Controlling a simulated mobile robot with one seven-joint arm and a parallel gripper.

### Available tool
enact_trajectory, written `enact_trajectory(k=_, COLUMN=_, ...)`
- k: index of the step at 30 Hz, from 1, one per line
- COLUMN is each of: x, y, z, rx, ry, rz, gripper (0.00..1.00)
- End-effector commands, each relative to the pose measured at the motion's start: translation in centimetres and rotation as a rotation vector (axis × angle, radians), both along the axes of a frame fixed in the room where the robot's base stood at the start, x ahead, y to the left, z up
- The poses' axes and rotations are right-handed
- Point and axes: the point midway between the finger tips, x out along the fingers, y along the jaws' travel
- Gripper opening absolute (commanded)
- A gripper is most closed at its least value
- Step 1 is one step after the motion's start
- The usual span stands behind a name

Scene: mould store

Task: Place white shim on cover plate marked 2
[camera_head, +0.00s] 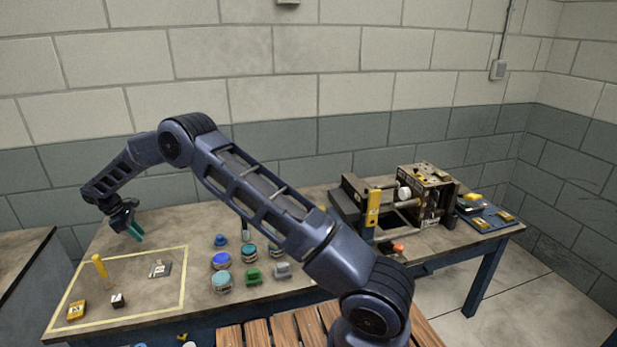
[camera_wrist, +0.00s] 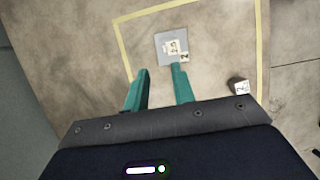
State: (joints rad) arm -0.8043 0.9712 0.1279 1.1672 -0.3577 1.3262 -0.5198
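A grey cover plate (camera_head: 160,268) lies flat inside the yellow taped outline on the bench; the wrist view shows it beyond my fingertips (camera_wrist: 162,50). White marked pieces lie on it, a larger one (camera_wrist: 174,47) and a smaller one (camera_wrist: 184,57) at its corner. I cannot tell which is a label and which is the white shim, nor read the marks surely. My gripper (camera_head: 134,232) is above the back left of the bench. Its teal fingers (camera_wrist: 160,72) are apart with nothing between them.
A small dark block with a white marked face (camera_head: 117,300), a yellow block (camera_head: 76,310) and a yellow post (camera_head: 100,268) stand inside the outline (camera_head: 184,280). A machine (camera_head: 430,190) occupies the right.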

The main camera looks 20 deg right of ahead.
Motion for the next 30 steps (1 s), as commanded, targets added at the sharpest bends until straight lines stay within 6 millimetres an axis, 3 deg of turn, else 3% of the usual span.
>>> enact_trajectory(k=6, x=2.2, y=-5.9, z=7.7, rx=0.052, ry=-0.046, rz=-0.112, gripper=0.25)
enact_trajectory(k=14, x=3.1, y=-14.4, z=16.4, rx=0.117, ry=-0.106, rz=-0.266, gripper=0.25)
enact_trajectory(k=22, x=1.9, y=-23.8, z=24.1, rx=0.182, ry=-0.171, rz=-0.428, gripper=0.25)
enact_trajectory(k=30, x=-1.4, y=-33.0, z=30.2, rx=0.248, ry=-0.238, rz=-0.597, gripper=0.25)
